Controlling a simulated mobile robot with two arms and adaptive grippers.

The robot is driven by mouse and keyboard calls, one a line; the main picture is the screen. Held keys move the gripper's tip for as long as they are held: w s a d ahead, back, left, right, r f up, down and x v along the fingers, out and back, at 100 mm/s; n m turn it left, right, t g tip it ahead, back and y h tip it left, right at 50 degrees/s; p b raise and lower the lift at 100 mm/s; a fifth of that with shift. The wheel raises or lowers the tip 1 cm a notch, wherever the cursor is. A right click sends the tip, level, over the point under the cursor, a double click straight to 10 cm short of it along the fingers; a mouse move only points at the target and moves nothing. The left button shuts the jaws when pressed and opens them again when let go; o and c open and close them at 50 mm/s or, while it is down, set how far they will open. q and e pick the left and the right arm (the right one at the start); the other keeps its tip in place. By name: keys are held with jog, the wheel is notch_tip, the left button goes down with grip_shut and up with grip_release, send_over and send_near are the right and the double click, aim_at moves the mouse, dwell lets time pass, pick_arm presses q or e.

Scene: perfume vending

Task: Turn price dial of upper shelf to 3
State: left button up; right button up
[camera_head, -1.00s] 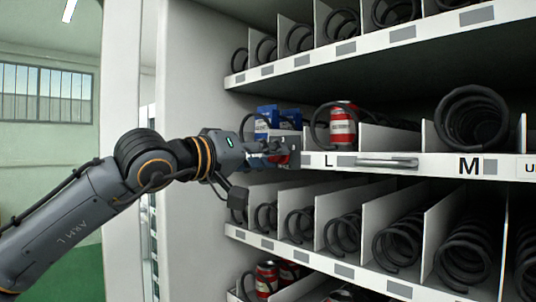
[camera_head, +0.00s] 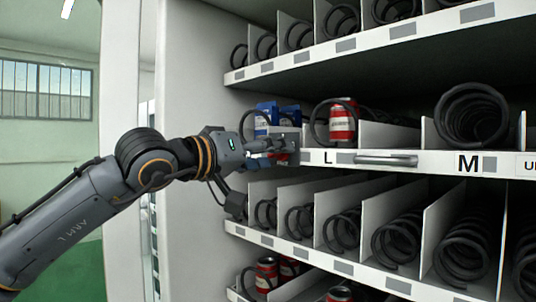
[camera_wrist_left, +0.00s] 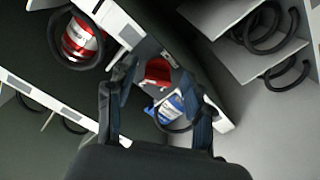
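The middle shelf, with letters L and M on its white front rail (camera_head: 420,162), runs across the head view. My left gripper (camera_head: 280,148) reaches from the left to this shelf's left end, close to the rail. In the left wrist view my left gripper's (camera_wrist_left: 158,78) two dark fingers are spread apart. A rounded red item (camera_wrist_left: 157,72) and a blue-and-white item (camera_wrist_left: 168,110) show between them, beyond the fingertips. I cannot tell whether the red item is a dial or a can. No dial number is readable. My right gripper is out of view.
Blue packs (camera_head: 290,114) and a red can (camera_head: 343,122) stand on the middle shelf. A horizontal handle (camera_head: 386,160) juts from its front. Shelves with black spirals (camera_head: 398,242) lie above and below. The white cabinet side (camera_head: 190,90) stands behind my arm.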

pick_arm(q)
jog(key=shift+a+r, duration=0.1)
jog(key=shift+r, duration=0.05)
jog(key=v, duration=1.2)
